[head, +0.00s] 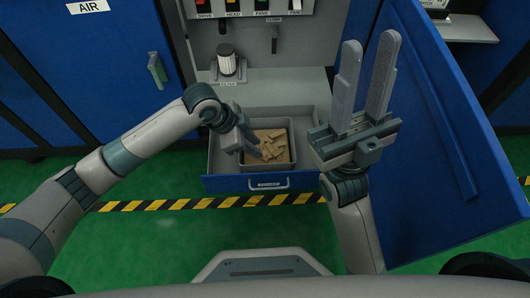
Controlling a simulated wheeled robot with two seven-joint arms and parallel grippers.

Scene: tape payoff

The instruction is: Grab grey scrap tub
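The grey scrap tub (284,167) sits in a pulled-out drawer with a blue front (222,184). Tan scraps (270,147) lie inside the tub. My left gripper (248,147) reaches down at the tub's left side and hides part of its left wall. I cannot tell whether it touches the tub or how far its fingers are apart. My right gripper (368,85) is to the right of the drawer, pointing up, with its two long fingers apart and nothing between them.
An open blue cabinet door (440,110) stands close beside my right gripper. A grey cabinet with labelled switches (265,8) and a cylindrical part (227,62) is behind the drawer. A yellow-black floor stripe (230,202) runs in front, with clear green floor nearer me.

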